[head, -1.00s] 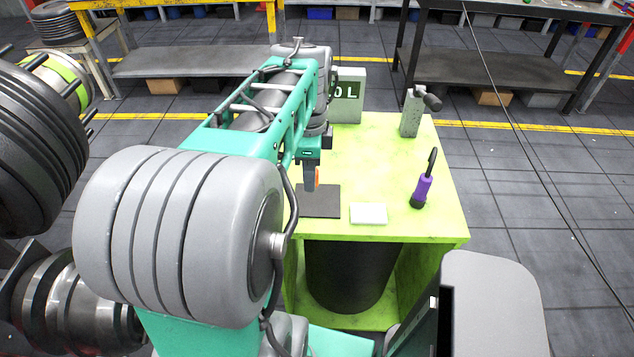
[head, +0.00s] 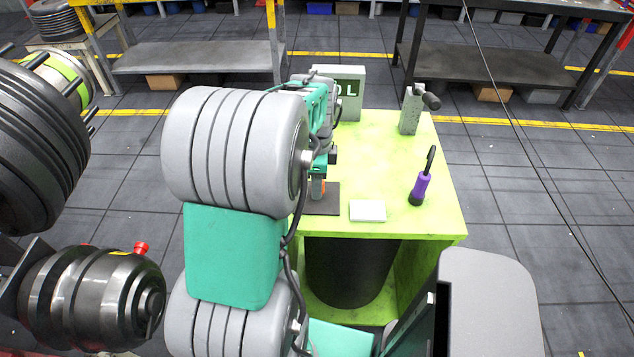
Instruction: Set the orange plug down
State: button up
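My gripper (head: 318,190) points down over the dark square mat (head: 328,208) on the lime-green workbench (head: 380,165). A small piece of the orange plug (head: 323,186) shows beside the grey finger, keeping its place with the gripper. The rest of the plug is hidden by the finger. The gripper appears shut on it. The fingertip is at or just above the mat; I cannot tell whether the plug touches it.
A white block (head: 367,211) lies right of the mat. A purple-handled tool (head: 421,187) stands further right. The bench's middle is clear. A dark motor-like part (head: 90,300) is lower left.

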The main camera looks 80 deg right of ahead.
jog(key=o, duration=0.3)
jog(key=shift+r, duration=0.1)
notch_tip(320, 180, up, 12)
jog(key=shift+r+b, duration=0.15)
jog(key=shift+b, duration=0.25)
jog(key=shift+w, duration=0.1)
